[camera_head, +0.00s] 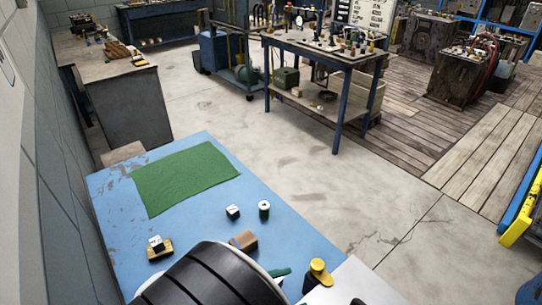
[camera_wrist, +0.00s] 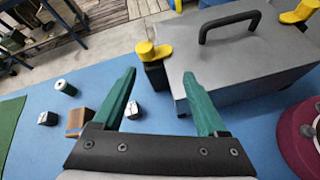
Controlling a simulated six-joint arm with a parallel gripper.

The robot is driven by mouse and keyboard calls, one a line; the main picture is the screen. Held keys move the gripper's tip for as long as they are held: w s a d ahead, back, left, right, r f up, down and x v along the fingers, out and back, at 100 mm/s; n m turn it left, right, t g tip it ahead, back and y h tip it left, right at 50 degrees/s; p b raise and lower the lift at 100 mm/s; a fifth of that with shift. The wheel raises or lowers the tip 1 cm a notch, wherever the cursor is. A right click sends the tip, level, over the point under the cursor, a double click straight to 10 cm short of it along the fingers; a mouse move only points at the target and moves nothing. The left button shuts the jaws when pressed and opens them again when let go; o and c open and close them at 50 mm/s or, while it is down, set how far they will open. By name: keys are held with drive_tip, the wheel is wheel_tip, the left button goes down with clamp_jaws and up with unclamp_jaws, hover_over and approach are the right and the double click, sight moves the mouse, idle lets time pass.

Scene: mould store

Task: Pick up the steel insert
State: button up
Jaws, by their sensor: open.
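Several small silvery pieces with dark sides could be the steel insert; I cannot tell which one is. One blocky piece (camera_wrist: 133,110) shows between my fingers in the wrist view, close to the left finger's inner side; the head view does not show it clearly. A second blocky piece (camera_head: 233,211) stands on the blue table, also in the wrist view (camera_wrist: 47,118). A short dark cylinder with a pale top (camera_head: 264,208) stands beside it, also in the wrist view (camera_wrist: 64,87). Another piece (camera_head: 156,243) sits on a small yellow base. My gripper (camera_wrist: 161,74) is open, its green fingers apart and empty.
A brown block (camera_head: 244,239) lies near my arm. A grey box (camera_wrist: 240,60) with a black handle and a yellow-topped black clamp-like part (camera_wrist: 152,60) stand ahead. A maroon round object (camera_wrist: 300,140) is at the right. A green mat (camera_head: 185,175) covers the far left of the blue table (camera_head: 215,265).

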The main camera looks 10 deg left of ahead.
drive_tip(key=a+f+n+t+y, duration=0.1)
drive_tip(key=a+f+n, duration=0.1)
drive_tip(key=a+n, duration=0.1)
drive_tip(key=a+f+n+t+y, duration=0.1)
drive_tip(key=a+f+n+t, duration=0.1)
drive_tip(key=a+n, duration=0.1)
drive_tip(key=a+f+n+t+y, duration=0.1)
drive_tip(key=a+f+n+y, duration=0.1)
drive_tip(key=a, duration=0.3)
drive_tip(key=shift+s+n+t, duration=0.1)
drive_tip(key=shift+n+t, duration=0.3)
drive_tip(key=shift+n, duration=0.2)
wheel_tip(320, 180, down, 6)
drive_tip(key=x, duration=0.3)
drive_tip(key=shift+r, duration=0.1)
clamp_jaws()
